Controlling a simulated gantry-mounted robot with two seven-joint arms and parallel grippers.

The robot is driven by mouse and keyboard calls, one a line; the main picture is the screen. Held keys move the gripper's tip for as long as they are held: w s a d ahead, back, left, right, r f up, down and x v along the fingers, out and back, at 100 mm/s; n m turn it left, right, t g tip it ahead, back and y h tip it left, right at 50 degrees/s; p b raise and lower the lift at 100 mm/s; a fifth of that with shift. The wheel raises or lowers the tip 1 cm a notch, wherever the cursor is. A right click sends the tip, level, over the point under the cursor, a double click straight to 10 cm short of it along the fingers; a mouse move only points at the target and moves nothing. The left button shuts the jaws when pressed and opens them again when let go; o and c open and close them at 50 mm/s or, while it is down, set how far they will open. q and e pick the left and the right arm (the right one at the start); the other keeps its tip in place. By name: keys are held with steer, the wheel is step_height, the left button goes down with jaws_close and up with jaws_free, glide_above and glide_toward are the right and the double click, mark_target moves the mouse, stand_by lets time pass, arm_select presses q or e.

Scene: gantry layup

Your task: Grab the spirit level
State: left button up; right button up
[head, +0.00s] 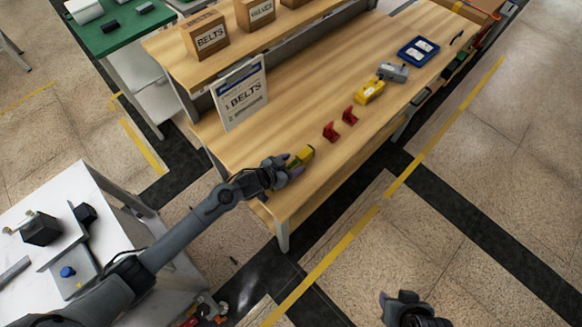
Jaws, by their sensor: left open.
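A small yellow and green piece, which looks like the spirit level (301,157), lies on the near left end of the wooden workbench (240,149). My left gripper (287,168) is at this piece, with its fingers open and close around or beside its near end. I cannot tell whether they touch it, and the hand hides part of it. My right gripper (394,306) is low at the bottom edge of the view, over the floor and away from the bench. Its jaws are too unclear to read.
Two red brackets (340,123), a yellow tool (370,92), a grey block (393,72) and a blue tray (418,50) lie farther along the bench. A white table (40,195) is at left. Bench wood between sign and brackets is clear.

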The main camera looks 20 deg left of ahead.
arm_select(q)
jaws_close()
steer(key=shift+r, duration=0.15)
